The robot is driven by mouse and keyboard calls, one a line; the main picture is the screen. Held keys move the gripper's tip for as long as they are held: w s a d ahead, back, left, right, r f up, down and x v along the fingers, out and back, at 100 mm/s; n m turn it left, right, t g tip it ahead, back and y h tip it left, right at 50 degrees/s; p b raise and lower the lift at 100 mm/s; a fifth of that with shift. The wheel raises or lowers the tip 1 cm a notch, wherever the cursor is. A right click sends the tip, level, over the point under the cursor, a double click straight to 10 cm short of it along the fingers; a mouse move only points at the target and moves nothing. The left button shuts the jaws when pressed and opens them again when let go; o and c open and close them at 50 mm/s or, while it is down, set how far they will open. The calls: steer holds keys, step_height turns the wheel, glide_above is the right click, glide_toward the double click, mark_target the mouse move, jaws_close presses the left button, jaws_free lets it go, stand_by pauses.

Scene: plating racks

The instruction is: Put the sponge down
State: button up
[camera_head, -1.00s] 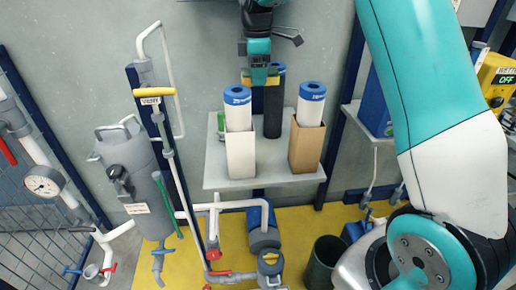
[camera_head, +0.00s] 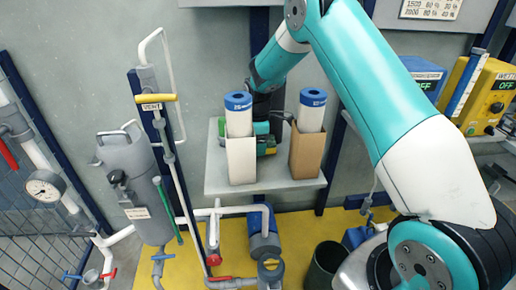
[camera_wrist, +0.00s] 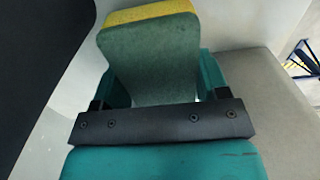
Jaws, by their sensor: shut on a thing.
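The sponge (camera_wrist: 150,55) is green with a yellow layer and fills the space between my gripper's (camera_wrist: 163,82) two teal fingers in the wrist view. My gripper is shut on it. In the head view my gripper (camera_head: 264,142) is low over the middle of the pale grey shelf (camera_head: 262,184), between and behind two boxes. The sponge is largely hidden there by my gripper and the boxes. I cannot tell whether it touches the shelf.
A white box (camera_head: 241,161) and a brown box (camera_head: 306,154), each holding a blue-capped white cylinder, stand on the shelf's front left and right. A small green thing (camera_head: 221,127) shows at the shelf's left edge. The shelf's front strip is bare.

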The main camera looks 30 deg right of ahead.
steer(key=shift+f, duration=1.2)
steer(key=shift+f, duration=0.2)
steer(key=o, duration=0.5)
steer(key=shift+o, duration=0.2)
steer(key=shift+r, duration=0.15)
